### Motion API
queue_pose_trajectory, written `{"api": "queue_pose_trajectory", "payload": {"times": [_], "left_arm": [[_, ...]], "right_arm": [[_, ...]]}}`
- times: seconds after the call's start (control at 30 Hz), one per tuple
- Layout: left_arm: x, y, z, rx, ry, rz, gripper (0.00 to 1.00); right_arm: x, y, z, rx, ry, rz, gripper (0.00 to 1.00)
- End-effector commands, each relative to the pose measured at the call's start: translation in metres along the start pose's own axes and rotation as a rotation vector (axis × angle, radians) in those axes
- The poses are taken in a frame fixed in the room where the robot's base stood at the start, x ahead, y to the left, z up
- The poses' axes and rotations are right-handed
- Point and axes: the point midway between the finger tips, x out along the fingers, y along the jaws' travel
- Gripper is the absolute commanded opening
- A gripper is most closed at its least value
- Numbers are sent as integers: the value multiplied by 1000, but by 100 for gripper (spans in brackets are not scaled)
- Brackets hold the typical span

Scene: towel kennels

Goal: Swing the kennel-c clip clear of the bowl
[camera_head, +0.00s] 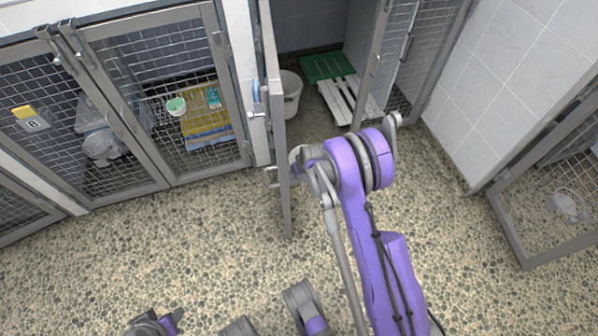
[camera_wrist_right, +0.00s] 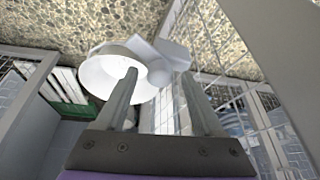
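A white bowl (camera_wrist_right: 97,76) with a pale clip (camera_wrist_right: 172,52) at its side shows in the right wrist view. The clip appears against the bowl's rim; whether it grips it I cannot tell. In the head view a small part of the bowl (camera_head: 295,155) shows at the open kennel door (camera_head: 285,195), mostly behind my arm. My right gripper (camera_wrist_right: 158,77) has its two fingers apart, with bowl and clip beyond the fingertips and nothing clearly held. In the head view this gripper (camera_head: 312,172) is close to the door. My left gripper is not clearly visible.
Inside the open kennel are a white bucket (camera_head: 291,93) and a slatted bed (camera_head: 345,95) with a green part. Another mesh door (camera_head: 555,190) stands right. The speckled floor (camera_head: 200,250) in front is clear.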

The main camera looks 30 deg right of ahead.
Motion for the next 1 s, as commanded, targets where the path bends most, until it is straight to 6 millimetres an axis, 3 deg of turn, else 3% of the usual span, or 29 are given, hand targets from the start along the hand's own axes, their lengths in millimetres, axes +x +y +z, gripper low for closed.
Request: {"api": "queue_pose_trajectory", "payload": {"times": [0.27,0.7,1.0], "left_arm": [[-2,0,0,0,0,0,50],[-25,0,-6,0,6,0,50],[-30,0,-7,0,7,0,50]], "right_arm": [[-7,0,0,0,0,0,69],[-89,0,0,0,1,1,69],[-108,0,0,0,0,0,69]]}}
